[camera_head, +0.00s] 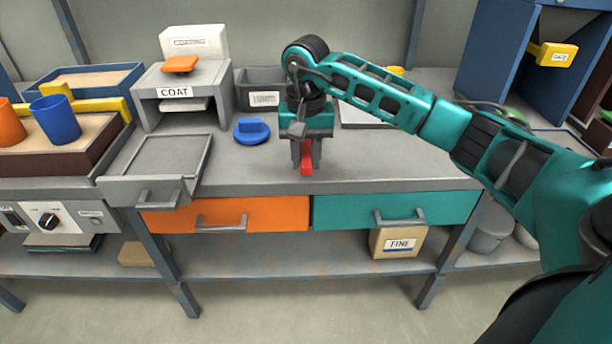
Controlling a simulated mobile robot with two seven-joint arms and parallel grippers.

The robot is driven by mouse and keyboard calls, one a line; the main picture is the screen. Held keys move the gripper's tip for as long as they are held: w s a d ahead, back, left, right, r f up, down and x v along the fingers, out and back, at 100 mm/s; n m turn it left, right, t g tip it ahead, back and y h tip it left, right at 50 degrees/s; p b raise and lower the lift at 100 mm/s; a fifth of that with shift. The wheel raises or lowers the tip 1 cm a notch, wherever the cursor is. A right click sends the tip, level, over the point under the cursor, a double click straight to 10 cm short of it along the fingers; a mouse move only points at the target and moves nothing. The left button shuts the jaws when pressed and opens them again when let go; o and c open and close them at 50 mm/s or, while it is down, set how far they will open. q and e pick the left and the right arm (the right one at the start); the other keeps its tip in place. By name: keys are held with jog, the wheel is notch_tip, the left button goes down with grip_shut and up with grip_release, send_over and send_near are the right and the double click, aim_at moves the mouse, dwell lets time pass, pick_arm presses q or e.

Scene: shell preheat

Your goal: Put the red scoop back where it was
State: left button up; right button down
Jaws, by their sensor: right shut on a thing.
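The red scoop (307,167) shows as a red piece between the fingers of my right gripper (306,160), just above the grey bench top (350,172). My right gripper points down and is shut on it. Most of the scoop is hidden by the fingers and the gripper body. I cannot tell whether the scoop touches the bench. My left gripper is not in view.
A blue round knobbed object (252,131) lies left of my right gripper. A grey bin (257,85) and the COAT station (183,95) stand behind it. Orange (270,212) and teal (350,208) drawers are below. A grey tray (160,160) sits at the left.

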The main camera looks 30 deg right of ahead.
jog(key=shift+f+b, duration=0.4)
jog(key=shift+f, duration=1.95)
jog(key=shift+f, duration=0.1)
jog(key=c, duration=0.8)
grip_release()
jog(key=shift+c, duration=0.2)
